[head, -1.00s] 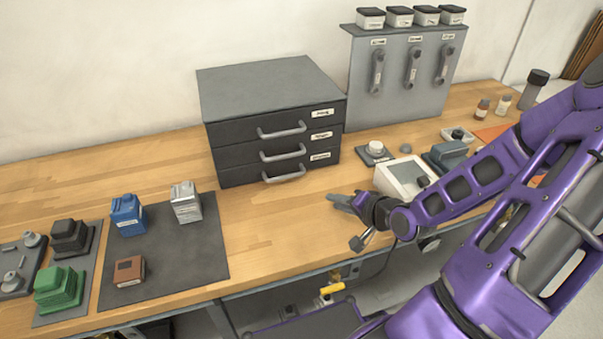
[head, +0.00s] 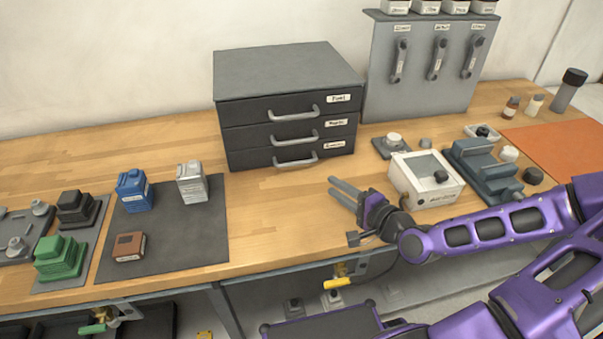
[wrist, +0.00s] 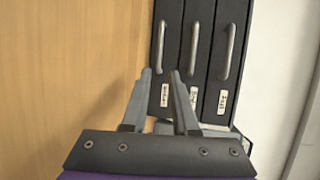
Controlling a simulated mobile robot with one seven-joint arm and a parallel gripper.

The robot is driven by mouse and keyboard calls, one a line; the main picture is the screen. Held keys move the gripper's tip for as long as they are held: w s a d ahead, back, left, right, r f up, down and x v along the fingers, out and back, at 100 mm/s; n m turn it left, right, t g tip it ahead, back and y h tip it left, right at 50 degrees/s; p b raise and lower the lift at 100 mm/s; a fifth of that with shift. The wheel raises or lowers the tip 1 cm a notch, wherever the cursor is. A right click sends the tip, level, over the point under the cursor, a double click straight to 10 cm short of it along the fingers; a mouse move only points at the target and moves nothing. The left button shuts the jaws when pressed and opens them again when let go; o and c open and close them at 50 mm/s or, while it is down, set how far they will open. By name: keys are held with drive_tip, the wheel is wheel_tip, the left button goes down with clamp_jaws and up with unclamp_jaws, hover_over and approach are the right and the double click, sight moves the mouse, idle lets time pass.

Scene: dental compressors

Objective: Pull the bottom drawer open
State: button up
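The dark grey drawer cabinet (head: 286,66) stands on the wooden bench with three drawers, all shut. The bottom drawer (head: 245,160) has a grey bar handle (head: 296,162) and a white label at its right. In the wrist view the cabinet appears turned sideways, with the bottom drawer's handle (wrist: 161,48) leftmost. My gripper (head: 331,186) is open and empty, in front of the cabinet's lower right, to the right of and nearer than the handle. In the wrist view its fingertips (wrist: 160,72) are apart, just below the bottom drawer's handle in the picture; it appears not to touch it.
A white box with a window (head: 426,180) and a grey stepped block (head: 482,170) stand right of my gripper. A dark mat (head: 180,235) with small model units lies left. A panel with hanging handles (head: 420,85) stands behind.

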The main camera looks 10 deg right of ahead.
sight(299, 164)
drive_tip(key=b+x, duration=0.3)
drive_tip(key=x, duration=1.1)
drive_tip(key=shift+w+a+f, duration=0.1)
drive_tip(key=shift+w, duration=0.05)
clamp_jaws()
idle(0.9)
